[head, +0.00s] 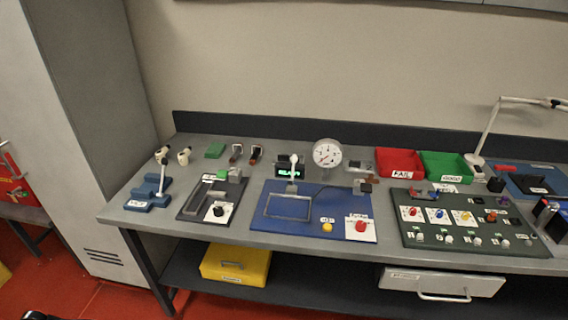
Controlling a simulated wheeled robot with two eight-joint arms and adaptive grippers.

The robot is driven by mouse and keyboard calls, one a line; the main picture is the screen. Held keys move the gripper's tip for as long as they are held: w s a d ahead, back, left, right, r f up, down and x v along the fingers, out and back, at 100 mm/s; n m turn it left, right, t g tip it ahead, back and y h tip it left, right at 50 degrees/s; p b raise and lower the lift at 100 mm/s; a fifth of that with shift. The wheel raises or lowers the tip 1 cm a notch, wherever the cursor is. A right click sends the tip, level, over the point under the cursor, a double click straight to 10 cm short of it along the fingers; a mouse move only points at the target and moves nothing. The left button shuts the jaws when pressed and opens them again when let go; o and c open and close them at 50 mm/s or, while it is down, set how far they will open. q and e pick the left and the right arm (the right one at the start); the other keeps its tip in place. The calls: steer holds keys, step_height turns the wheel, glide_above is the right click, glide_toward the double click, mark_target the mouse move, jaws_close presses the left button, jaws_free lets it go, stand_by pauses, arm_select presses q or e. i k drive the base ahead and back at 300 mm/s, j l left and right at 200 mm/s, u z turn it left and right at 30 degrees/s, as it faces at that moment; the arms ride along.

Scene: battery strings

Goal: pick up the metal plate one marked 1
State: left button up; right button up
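I cannot make out a metal plate marked 1; any such marking is too small to read from here.
A blue board (265,238) with a wire frame and buttons fills the bench middle, with a round gauge (327,153) behind. A red bin (398,160), a green bin (444,165) and a dark green panel (470,234) are right. A yellow case (236,264) sits below.

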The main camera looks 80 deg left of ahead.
mark_target(279, 157)
steer(key=j+u, duration=0.1)
steer(key=u, duration=0.35)
steer(key=i+j+u, duration=0.1)
steer(key=u, duration=0.8)
steer(key=i+j+u, duration=0.1)
steer(key=u, duration=0.35)
steer(key=i+u, duration=0.1)
steer(key=u, duration=0.35)
steer(key=i+u, duration=0.15)
steer(key=i, duration=0.25)
